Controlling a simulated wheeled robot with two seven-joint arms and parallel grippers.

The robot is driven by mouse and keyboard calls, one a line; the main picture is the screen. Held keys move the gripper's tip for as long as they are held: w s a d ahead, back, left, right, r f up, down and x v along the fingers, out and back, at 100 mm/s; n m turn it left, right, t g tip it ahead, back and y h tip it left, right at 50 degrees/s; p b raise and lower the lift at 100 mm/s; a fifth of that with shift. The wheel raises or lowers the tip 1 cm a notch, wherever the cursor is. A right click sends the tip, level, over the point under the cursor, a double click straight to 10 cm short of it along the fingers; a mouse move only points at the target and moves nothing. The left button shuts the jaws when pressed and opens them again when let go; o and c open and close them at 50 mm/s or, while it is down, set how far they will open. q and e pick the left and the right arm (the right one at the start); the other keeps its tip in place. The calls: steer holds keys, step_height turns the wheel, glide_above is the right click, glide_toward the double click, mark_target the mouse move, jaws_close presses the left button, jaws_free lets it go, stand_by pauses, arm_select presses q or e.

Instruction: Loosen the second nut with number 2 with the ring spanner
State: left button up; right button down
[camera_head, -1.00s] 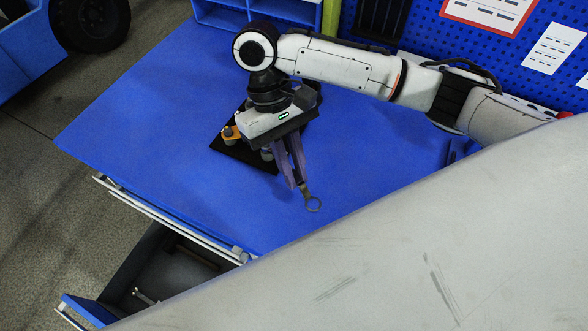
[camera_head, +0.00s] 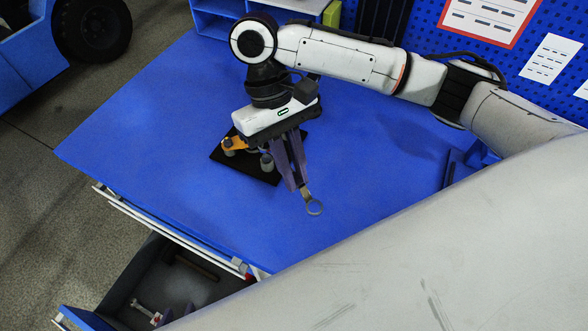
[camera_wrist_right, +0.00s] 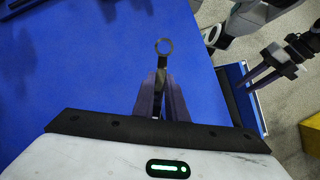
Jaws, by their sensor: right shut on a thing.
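My right gripper (camera_head: 301,186) is shut on the ring spanner (camera_head: 314,208), whose ring end sticks out past the fingertips above the blue table. The ring spanner also shows in the right wrist view (camera_wrist_right: 164,47). The dark fixture plate (camera_head: 222,159) lies behind the right gripper, with an orange piece (camera_head: 235,144) and grey round posts (camera_head: 267,162) on it. The spanner ring is apart from these. No nut or number 2 can be read.
The open drawer (camera_head: 125,290) below the table's front edge holds a light metal tool (camera_head: 145,309). Blue bins (camera_head: 215,20) and a pegboard (camera_head: 430,40) stand at the back. The table is clear left of the fixture and right of the spanner.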

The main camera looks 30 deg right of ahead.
steer(key=shift+r, duration=0.1)
steer(key=shift+r, duration=1.4)
steer(key=shift+w+d+f+n+h, duration=0.2)
steer(key=shift+d+f+n, duration=0.25)
steer(key=shift+f+n, duration=0.15)
steer(key=shift+w+d+f+n+h, duration=0.1)
steer(key=shift+d+f+n+h, duration=0.1)
steer(key=shift+d+f+n, duration=0.4)
steer(key=shift+w+d+f+n+h, duration=0.1)
steer(key=shift+d+f+n+h, duration=0.1)
steer(key=shift+d+f+n, duration=0.4)
steer(key=shift+a+f, duration=0.15)
steer(key=shift+f, duration=0.7)
steer(key=shift+a+f, duration=0.15)
steer(key=shift+f, duration=0.7)
steer(key=shift+d, duration=0.1)
steer(key=shift+w+d+n+t+h, duration=0.3)
steer(key=shift+w+d+n, duration=0.1)
steer(key=shift+d+n, duration=0.3)
steer(key=shift+w+d+n+t+h, duration=0.2)
steer(key=shift+w+d+n+h, duration=0.15)
steer(key=shift+d+n, duration=0.35)
steer(key=shift+a+r, duration=0.15)
steer(key=shift+r, duration=1.9)
